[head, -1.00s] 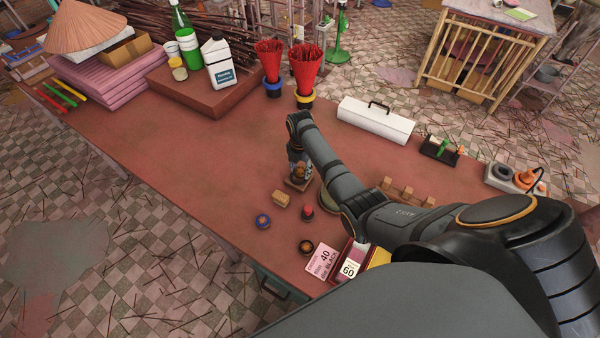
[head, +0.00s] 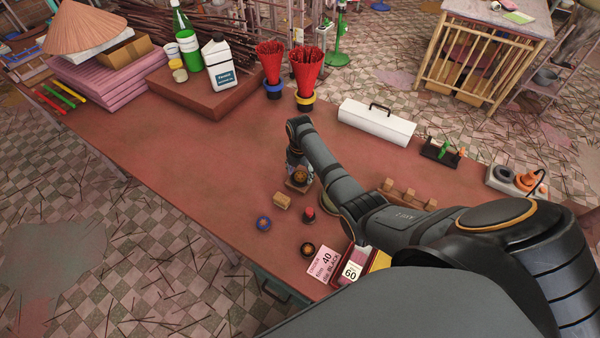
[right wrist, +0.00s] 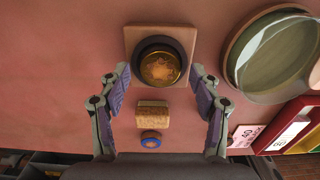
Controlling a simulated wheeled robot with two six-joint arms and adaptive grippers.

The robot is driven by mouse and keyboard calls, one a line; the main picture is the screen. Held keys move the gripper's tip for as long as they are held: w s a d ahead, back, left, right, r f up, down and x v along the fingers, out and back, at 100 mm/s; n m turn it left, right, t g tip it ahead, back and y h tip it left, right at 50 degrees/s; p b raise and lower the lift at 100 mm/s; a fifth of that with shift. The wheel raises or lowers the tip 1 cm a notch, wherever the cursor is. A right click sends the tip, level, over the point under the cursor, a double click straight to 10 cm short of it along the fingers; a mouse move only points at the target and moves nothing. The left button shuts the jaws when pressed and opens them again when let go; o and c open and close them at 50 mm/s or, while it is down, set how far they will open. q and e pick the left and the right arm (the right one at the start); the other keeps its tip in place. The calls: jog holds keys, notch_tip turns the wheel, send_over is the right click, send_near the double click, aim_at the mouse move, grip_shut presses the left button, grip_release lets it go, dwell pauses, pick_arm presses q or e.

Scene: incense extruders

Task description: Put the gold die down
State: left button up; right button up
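The gold die (right wrist: 160,67) is a round gold disc with a star-like pattern, set in a dark ring. It appears to rest on a square light-brown board (right wrist: 134,34); the die also shows in the head view (head: 299,174). My right gripper (right wrist: 160,72) is open, one finger on either side of the die, with a visible gap on both sides. In the head view my right gripper (head: 296,158) is above the board (head: 298,187), partly hidden by its own wrist. My left gripper is not in view.
Near the board are a tan block (head: 281,200), a blue-ringed die (head: 264,223), a red-topped piece (head: 309,213) and a dark ringed die (head: 307,249). A round glassy dish (right wrist: 275,55) stands to the right. Number cards (head: 323,263) lie at the front. The table's left middle is clear.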

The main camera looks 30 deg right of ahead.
aim_at(300, 176)
jog(key=shift+r, duration=0.1)
notch_tip(300, 176, up, 13)
jog(key=b, duration=0.1)
dwell(0.4)
dwell(0.3)
